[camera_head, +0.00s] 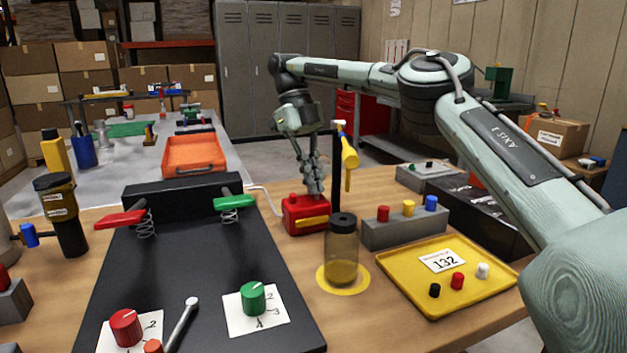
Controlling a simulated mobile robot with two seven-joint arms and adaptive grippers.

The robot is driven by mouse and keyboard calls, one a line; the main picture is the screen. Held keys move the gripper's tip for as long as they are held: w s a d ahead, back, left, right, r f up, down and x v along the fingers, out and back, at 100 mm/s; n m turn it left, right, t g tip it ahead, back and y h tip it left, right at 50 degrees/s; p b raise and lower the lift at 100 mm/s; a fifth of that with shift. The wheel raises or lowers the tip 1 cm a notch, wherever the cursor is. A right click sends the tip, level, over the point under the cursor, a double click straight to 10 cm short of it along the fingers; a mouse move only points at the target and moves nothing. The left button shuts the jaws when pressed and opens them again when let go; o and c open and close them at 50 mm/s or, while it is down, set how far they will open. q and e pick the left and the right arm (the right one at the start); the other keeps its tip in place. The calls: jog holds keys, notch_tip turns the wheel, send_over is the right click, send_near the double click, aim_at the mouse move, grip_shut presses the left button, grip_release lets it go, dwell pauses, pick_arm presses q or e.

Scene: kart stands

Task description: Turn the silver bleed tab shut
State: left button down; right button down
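A silver lever (182,324) with a rounded end, the only silver tab-like part I can make out, lies slanted on the black panel at the bottom, between two knobs. Its lower end is near a small orange-red cap (153,346) and is partly cut off by the picture's edge. My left gripper is not in view.
The black panel (190,265) carries a red knob (126,327), a green knob (253,298) and red and green spring levers. A glass jar (342,250) stands on a yellow disc. A yellow tray (447,275) lies to the right. A black-and-gold canister (64,215) stands left.

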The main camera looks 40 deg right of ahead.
jog(key=shift+w+r, duration=0.1)
jog(key=c, duration=1.8)
grip_release()
